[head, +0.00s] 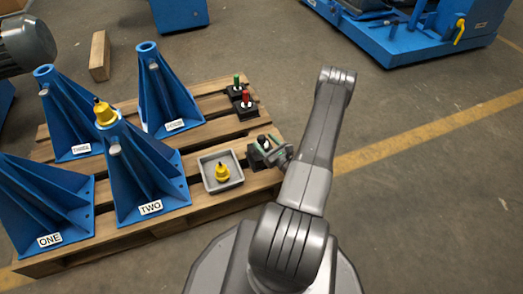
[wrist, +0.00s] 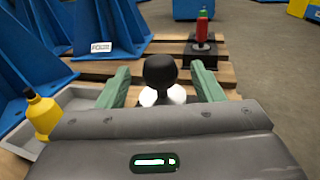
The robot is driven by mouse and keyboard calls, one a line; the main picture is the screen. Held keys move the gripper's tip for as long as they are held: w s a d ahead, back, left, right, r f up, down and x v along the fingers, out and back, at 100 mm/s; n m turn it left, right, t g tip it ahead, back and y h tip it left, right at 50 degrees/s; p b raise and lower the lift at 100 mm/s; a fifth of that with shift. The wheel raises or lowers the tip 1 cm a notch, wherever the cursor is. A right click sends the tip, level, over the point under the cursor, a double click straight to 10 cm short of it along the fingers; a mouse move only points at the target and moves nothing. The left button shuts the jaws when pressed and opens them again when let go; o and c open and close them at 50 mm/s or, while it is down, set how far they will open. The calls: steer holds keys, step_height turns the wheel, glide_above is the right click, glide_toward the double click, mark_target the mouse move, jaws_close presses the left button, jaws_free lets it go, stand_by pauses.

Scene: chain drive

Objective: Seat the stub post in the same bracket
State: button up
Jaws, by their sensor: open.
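A black round-headed piece with a white lower part (wrist: 160,75) stands between the two green fingers of my gripper (wrist: 160,88) in the wrist view. The fingers are open, with a gap on each side of it. In the head view my gripper (head: 268,151) is low at the pallet's right edge, around this piece. A yellow piece with a dark tip (head: 105,113) sits upright in the top of the blue bracket marked TWO (head: 143,180). Another yellow piece (head: 222,172) stands in a grey tray (head: 207,184). I cannot tell which piece is the stub post.
Blue bracket ONE (head: 40,205), bracket THREE (head: 75,115) and a fourth bracket (head: 165,95) stand on the wooden pallet (head: 160,228). Red (head: 246,98) and green (head: 237,80) pieces stand on black bases at the back right.

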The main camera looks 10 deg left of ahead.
mark_target(259, 136)
steer(key=b+x, duration=0.1)
steer(key=x, duration=0.3)
steer(key=shift+w+a+f, duration=0.1)
steer(key=shift+w+a, duration=0.05)
steer(key=shift+a, duration=0.1)
steer(key=shift+c, duration=0.4)
jaws_close()
